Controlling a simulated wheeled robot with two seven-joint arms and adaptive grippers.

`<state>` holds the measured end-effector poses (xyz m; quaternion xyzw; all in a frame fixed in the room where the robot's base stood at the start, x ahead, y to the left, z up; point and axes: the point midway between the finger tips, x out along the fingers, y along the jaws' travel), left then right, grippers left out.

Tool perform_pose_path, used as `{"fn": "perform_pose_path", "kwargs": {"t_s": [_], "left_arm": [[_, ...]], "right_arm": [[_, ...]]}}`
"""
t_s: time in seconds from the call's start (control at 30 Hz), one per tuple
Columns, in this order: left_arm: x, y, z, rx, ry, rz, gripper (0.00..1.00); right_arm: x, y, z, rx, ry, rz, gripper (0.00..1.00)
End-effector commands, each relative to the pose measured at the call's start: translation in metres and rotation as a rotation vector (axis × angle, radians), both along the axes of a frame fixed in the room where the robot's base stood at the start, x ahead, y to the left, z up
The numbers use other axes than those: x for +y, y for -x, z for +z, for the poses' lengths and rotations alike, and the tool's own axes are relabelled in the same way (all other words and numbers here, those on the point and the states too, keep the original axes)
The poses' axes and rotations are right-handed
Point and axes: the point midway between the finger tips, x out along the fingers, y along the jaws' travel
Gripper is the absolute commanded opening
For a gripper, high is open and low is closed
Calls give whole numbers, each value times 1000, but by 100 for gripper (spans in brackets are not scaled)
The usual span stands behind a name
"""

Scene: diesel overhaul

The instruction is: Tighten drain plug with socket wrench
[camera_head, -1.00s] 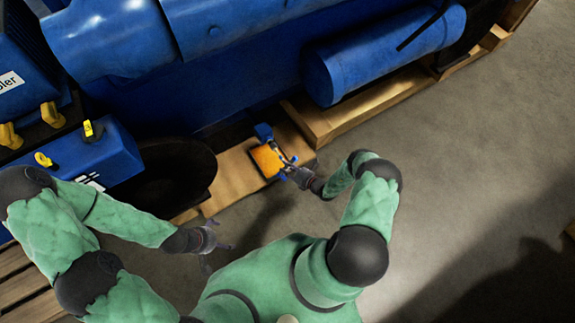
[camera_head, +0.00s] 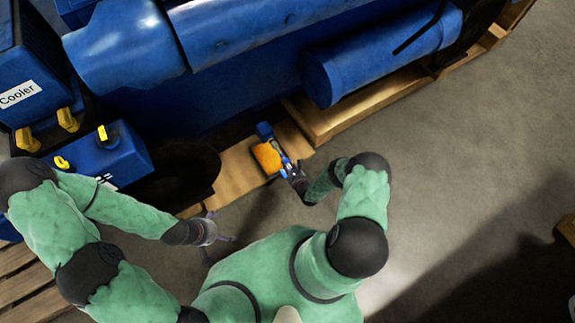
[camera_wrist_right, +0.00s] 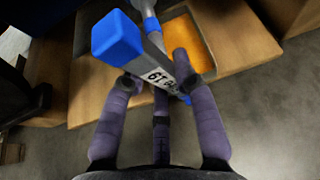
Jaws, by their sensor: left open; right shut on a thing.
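The socket wrench (camera_wrist_right: 143,45) is a grey bar with blue ends and a "19" marking. My right gripper (camera_wrist_right: 155,75) is shut on it, its fingers on both sides of the bar. In the head view the wrench (camera_head: 284,160) lies beside the orange tray, and my right gripper (camera_head: 291,172) is at its near end. The wrench's far end reaches toward the engine's lower edge. The drain plug cannot be made out. My left gripper (camera_head: 219,246) is open and empty, over the floor at lower left, away from the wrench.
An orange-filled tray (camera_head: 266,157) sits on the wooden pallet (camera_head: 237,174) under the blue engine (camera_head: 240,85). A blue cylinder (camera_head: 375,65) overhangs the pallet to the right. Yellow-handled fittings (camera_head: 67,119) stand at left. The grey floor (camera_head: 470,150) at right is clear.

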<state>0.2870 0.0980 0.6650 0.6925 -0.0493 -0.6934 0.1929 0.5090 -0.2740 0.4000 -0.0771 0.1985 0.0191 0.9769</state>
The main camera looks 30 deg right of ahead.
Motion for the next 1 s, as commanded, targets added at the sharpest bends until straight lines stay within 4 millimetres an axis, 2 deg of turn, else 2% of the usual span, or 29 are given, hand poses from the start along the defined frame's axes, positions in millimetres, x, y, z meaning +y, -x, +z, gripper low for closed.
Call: {"fn": "perform_pose_path", "kwargs": {"t_s": [0.3,0.7,0.83,1.0], "left_arm": [[0,0,-1,0,0,0,100],[0,0,-22,0,0,0,100],[0,0,-28,0,0,0,100],[0,0,-28,0,0,0,100]], "right_arm": [[2,0,-1,-28,322,1,0],[3,0,-5,-64,764,0,0],[2,-1,-4,-71,870,-1,0],[1,-1,-1,-73,903,-1,0]]}}
